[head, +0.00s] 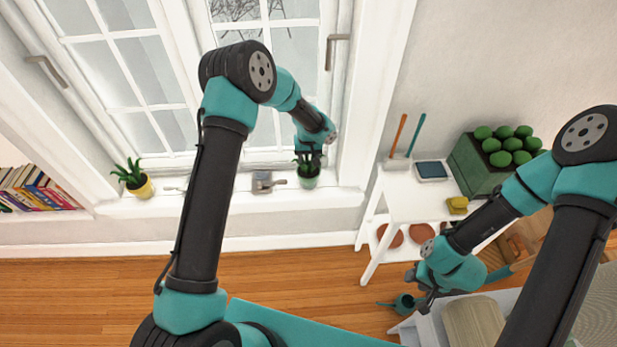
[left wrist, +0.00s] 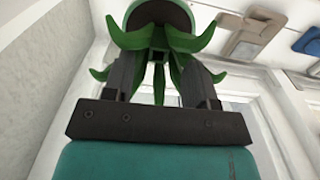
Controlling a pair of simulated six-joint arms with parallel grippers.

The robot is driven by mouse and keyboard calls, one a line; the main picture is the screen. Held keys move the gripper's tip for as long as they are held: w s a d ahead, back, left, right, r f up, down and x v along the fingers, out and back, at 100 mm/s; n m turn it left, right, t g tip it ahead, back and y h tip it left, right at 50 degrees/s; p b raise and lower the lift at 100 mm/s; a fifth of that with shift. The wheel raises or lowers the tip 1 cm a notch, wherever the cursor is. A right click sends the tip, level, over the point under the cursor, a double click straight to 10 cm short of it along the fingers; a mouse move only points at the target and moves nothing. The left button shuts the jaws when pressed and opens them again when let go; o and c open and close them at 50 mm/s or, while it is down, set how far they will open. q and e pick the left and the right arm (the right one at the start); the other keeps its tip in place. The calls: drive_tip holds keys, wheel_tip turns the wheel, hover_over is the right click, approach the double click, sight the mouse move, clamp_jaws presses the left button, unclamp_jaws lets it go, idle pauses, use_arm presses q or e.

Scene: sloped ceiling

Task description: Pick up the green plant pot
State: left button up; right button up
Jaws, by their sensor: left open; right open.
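The green plant pot (head: 308,180) stands on the white windowsill below the right window, with a leafy green plant in it. My left gripper (head: 308,153) is right above it, at the plant's leaves. In the left wrist view the open fingers (left wrist: 160,75) stand on either side of the leaves (left wrist: 158,48), and the pot's rim (left wrist: 160,12) shows at the top. I cannot tell whether the fingers touch the plant. My right gripper (head: 421,290) is open and empty in the head view, low at the right, far from the pot.
A yellow pot (head: 145,188) with a plant stands further left on the sill (head: 215,204). A grey metal object (head: 263,183) lies just left of the green pot. A white side table (head: 402,190) with a tablet (head: 431,171) and a green planter box (head: 470,165) stands at the right.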

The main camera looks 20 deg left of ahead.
sight(309, 166)
use_arm(q)
drive_tip(key=shift+f, duration=0.4)
drive_tip(key=shift+w+f, duration=0.2)
drive_tip(key=shift+f, duration=2.4)
clamp_jaws()
drive_tip(key=shift+r, duration=0.1)
